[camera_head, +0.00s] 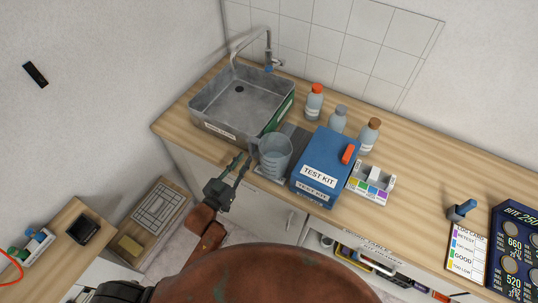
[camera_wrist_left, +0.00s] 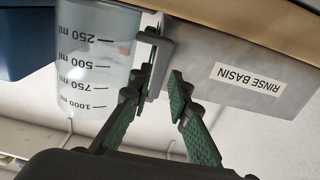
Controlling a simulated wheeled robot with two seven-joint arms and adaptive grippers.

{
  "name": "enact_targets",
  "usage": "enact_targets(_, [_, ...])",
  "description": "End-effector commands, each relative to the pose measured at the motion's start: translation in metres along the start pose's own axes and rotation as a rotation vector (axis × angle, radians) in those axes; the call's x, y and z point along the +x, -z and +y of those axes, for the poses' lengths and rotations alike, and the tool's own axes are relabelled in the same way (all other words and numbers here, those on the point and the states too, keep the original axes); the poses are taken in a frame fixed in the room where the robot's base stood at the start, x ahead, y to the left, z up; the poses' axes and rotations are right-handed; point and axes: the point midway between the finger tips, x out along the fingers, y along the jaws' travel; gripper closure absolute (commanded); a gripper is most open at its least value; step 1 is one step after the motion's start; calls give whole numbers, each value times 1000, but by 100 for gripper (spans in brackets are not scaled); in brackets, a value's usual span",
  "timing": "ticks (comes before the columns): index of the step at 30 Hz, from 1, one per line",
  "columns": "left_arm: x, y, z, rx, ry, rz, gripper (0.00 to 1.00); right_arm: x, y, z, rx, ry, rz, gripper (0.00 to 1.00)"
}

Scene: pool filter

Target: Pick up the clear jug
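The clear jug (camera_head: 275,157) stands upright at the counter's front edge, between the rinse basin and the blue test kit. Its handle points left in the head view. In the left wrist view the jug (camera_wrist_left: 95,60) appears upside down with ml marks, and its handle (camera_wrist_left: 163,65) shows beside the fingers. My left gripper (camera_head: 242,161) is open, just left of the jug in the head view. In the left wrist view its fingertips (camera_wrist_left: 161,62) stand apart, with the handle between them; whether they touch it I cannot tell. My right gripper is not in view.
The metal rinse basin (camera_head: 240,105) is close behind and left of the gripper. The blue test kit (camera_head: 325,165) is close to the jug's right. Several bottles (camera_head: 338,120) stand behind. A color strip holder (camera_head: 371,184) and a black panel (camera_head: 513,250) are farther right.

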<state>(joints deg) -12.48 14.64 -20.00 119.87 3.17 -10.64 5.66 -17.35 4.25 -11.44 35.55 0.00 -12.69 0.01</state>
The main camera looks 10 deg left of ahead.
Motion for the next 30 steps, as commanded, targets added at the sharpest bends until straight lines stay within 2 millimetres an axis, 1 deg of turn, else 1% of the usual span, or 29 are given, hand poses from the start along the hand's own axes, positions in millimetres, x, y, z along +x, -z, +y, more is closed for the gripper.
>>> enact_targets(4, [22,6,0,0,0,4,83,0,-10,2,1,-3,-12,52])
enact_targets(6, [32,7,-1,1,1,2,83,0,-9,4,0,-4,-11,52])
enact_targets(10, [45,5,-2,0,2,0,83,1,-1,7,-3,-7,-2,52])
enact_targets(18, [48,5,-2,0,3,-1,83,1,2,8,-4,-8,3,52])
enact_targets(26, [47,5,-2,0,4,-1,100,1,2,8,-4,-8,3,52])
enact_targets(30, [47,5,-3,0,4,-1,100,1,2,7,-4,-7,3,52])
